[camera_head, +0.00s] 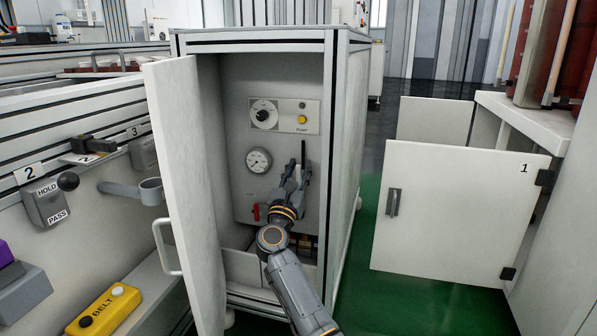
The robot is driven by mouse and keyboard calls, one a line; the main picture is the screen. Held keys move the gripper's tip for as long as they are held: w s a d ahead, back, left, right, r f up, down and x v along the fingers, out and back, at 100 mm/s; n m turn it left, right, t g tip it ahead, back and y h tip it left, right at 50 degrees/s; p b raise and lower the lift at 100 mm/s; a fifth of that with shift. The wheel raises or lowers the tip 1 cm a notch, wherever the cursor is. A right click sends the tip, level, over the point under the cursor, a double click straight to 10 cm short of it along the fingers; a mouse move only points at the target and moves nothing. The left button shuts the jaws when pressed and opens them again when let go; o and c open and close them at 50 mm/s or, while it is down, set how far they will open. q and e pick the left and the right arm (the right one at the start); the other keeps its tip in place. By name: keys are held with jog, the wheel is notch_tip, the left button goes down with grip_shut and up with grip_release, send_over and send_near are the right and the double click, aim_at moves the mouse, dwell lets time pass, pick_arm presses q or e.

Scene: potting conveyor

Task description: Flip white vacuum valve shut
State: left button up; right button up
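An open cabinet (255,40) stands in the middle, with a grey panel inside. The panel carries a round gauge (258,160), a red valve handle (256,212) low at the left, and a dark upright bar (303,152). My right gripper (298,168) is inside the cabinet in front of the panel, right of the gauge and above and right of the red handle. Its fingers point up and look apart, close to the dark bar; I cannot tell whether they touch it. I cannot make out a white valve; my gripper and arm cover part of the panel. My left gripper is not in view.
The cabinet door (185,180) stands open at the left. A dial (264,114) and yellow button (302,119) sit above the gauge. A HOLD/PASS box (46,203) and yellow BELT box (103,310) are at the left. Another open door (455,210) stands right; green floor lies between.

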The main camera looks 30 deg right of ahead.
grip_shut()
